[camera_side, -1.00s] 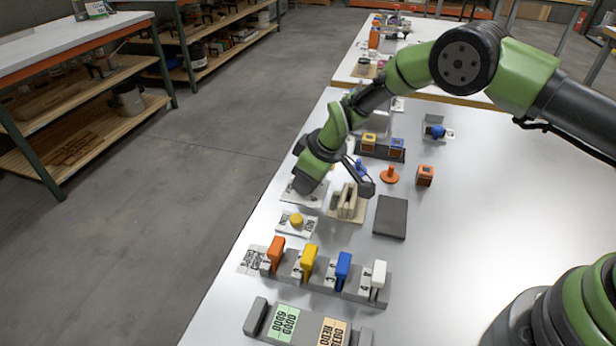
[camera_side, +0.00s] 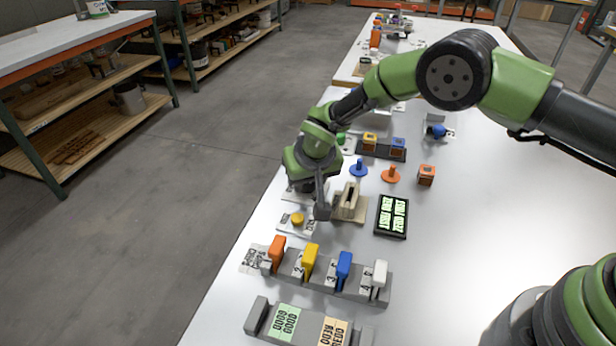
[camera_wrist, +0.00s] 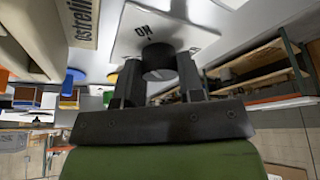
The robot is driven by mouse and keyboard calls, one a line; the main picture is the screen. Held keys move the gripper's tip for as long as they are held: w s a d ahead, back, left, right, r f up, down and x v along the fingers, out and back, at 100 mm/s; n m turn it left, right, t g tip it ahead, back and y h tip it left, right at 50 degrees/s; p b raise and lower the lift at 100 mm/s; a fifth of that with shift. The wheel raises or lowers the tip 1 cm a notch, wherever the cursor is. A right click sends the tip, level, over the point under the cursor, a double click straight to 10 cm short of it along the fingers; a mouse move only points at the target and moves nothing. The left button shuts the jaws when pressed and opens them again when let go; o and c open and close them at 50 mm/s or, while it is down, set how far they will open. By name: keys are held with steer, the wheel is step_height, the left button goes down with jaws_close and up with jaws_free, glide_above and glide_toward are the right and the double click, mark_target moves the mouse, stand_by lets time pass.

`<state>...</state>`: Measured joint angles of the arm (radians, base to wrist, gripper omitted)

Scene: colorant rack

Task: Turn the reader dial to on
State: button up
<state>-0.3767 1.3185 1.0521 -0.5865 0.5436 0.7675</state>
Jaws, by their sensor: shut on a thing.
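The reader dial (camera_wrist: 158,62) is a black round knob on a white plate (camera_wrist: 190,35) marked ON in the wrist view. My gripper (camera_wrist: 160,72) has one finger on each side of the dial and is shut on it. In the side view my gripper (camera_side: 320,205) is low over the plate (camera_side: 298,196), left of a wooden slotted block (camera_side: 350,206). The dial is hidden there behind my wrist and fingers. A dark display panel (camera_side: 392,217) right of the block is lit with pale green text.
A yellow round button (camera_side: 297,219) sits on a white plate just in front of my gripper. A grey rack (camera_side: 322,283) with orange, yellow, blue and white tabs stands nearer. Blue (camera_side: 358,169) and orange (camera_side: 391,174) pegged discs stand behind the block.

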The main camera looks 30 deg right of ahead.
steer(key=shift+m, duration=0.3)
steer(key=o, duration=0.9)
steer(key=shift+r, duration=0.1)
steer(key=v, duration=0.9)
steer(key=shift+s+a+r, duration=0.15)
steer(key=shift+r, duration=0.2)
